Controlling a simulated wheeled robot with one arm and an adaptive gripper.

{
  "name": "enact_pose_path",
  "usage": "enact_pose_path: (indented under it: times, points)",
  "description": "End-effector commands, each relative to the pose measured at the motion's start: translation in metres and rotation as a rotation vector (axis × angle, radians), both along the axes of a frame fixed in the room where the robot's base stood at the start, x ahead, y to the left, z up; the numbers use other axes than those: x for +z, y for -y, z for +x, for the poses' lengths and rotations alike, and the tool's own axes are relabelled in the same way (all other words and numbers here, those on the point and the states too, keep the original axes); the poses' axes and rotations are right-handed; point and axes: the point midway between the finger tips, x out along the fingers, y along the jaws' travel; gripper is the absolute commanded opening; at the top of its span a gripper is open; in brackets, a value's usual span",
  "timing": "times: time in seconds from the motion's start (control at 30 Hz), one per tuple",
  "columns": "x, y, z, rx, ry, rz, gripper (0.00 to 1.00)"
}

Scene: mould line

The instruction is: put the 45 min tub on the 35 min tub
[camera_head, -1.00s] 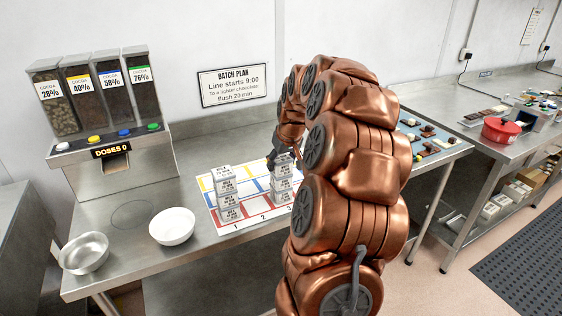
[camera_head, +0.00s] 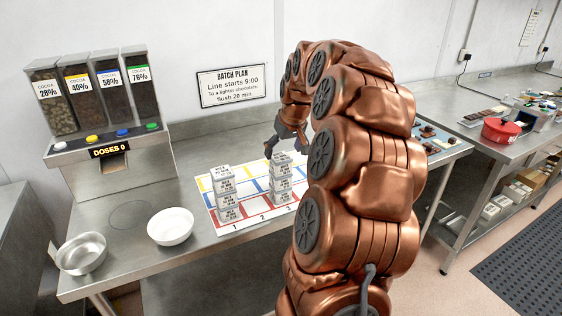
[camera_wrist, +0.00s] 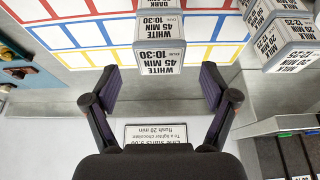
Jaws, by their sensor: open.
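The 45 min tub (camera_wrist: 158,60), a small white-labelled block reading WHITE 45 MIN 10:30, shows at the centre top of the wrist view. My gripper (camera_wrist: 160,78) is open and empty, its two fingers spread either side of the tub's near face and short of it. In the head view my gripper (camera_head: 286,147) hangs just above and behind the right-hand stack of tubs (camera_head: 281,180). A tub with a DARK label (camera_wrist: 170,3) is cut off at the wrist view's top edge. I cannot read a 35 min label in either view.
A second stack (camera_head: 226,195) stands to the left on the coloured, numbered mat (camera_head: 207,196). In the wrist view, tubs labelled MILK (camera_wrist: 290,50) stand at the right. A white bowl (camera_head: 171,226), a steel pan (camera_head: 82,252) and the cocoa dispenser (camera_head: 110,140) are further left.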

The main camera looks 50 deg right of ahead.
Motion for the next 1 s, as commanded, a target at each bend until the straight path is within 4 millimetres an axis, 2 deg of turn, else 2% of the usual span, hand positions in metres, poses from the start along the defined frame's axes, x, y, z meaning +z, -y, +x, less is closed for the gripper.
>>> enact_pose_path:
  times: [0.2, 0.3, 0.5, 0.77, 0.87, 0.97, 1.0]
  points:
    - [0.038, -0.005, -0.015, -0.001, 0.007, -0.004, 0.85]
    - [0.049, -0.006, -0.019, -0.001, 0.003, -0.003, 0.85]
    - [0.06, -0.009, -0.024, 0.001, 0.0, 0.0, 0.85]
    - [0.062, -0.012, -0.024, 0.005, -0.002, 0.002, 0.85]
    - [0.059, -0.03, -0.022, 0.027, -0.014, 0.011, 0.85]
    - [0.054, -0.068, -0.021, 0.073, -0.036, 0.028, 0.85]
    - [0.05, -0.088, -0.022, 0.096, -0.051, 0.038, 0.85]
